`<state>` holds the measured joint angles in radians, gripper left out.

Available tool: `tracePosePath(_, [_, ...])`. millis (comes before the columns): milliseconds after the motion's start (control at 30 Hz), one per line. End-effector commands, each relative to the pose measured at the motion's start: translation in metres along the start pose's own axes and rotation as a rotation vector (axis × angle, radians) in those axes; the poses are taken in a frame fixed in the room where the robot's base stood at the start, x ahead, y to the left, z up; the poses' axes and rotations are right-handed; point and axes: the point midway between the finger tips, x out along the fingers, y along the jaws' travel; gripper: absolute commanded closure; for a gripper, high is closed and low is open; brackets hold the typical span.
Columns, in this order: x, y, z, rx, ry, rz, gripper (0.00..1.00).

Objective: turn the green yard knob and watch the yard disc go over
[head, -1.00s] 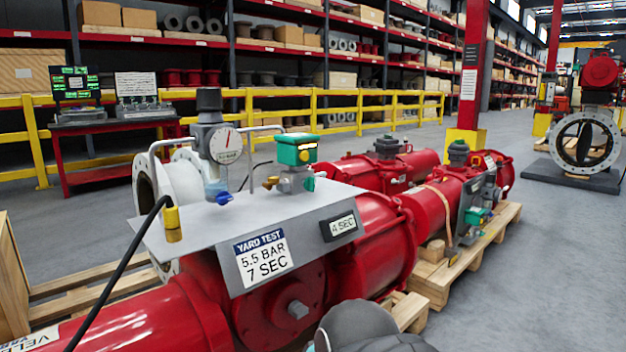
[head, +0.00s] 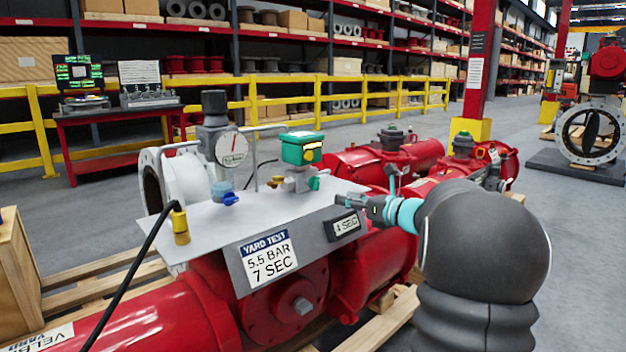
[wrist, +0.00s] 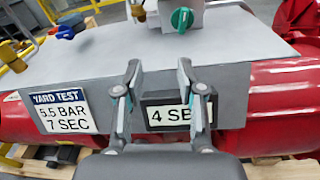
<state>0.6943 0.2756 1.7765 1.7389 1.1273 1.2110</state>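The green yard knob (head: 313,183), with a pale line, sits on the right side of a small valve with a green-topped box (head: 302,148) on the grey panel. In the wrist view the knob (wrist: 182,18) is near the top edge, its pale line roughly upright. My gripper (head: 366,182) is right of the knob and apart from it. In the wrist view its fingers (wrist: 158,68) are spread, with nothing between them, before the "4 SEC" plate (wrist: 170,114). A white flanged valve (head: 152,184) stands behind the panel at left; its disc is not clearly visible.
A gauge and regulator (head: 230,148) with a blue tap (head: 231,198) stand left of the knob. A black hose runs to a yellow fitting (head: 181,228). Red actuators (head: 345,165) lie behind. Another flanged valve with a dark disc (head: 590,132) stands far right.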

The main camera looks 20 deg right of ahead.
Motion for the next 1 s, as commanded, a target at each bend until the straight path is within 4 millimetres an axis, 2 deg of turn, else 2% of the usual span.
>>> tracePosePath(33, [-0.003,-0.015,0.003,0.042,-0.028,-0.021,0.61])
tracePosePath(100, [-0.006,-0.028,0.006,0.082,-0.057,-0.037,0.61])
tracePosePath(267, [0.000,-0.036,0.010,0.109,-0.078,-0.047,0.61])
tracePosePath(367, [0.013,-0.036,0.010,0.109,-0.077,-0.045,0.61])
tracePosePath(800, [0.093,-0.039,0.015,0.107,-0.075,-0.044,0.61])
tracePosePath(1000, [0.119,-0.040,0.018,0.105,-0.075,-0.045,0.61])
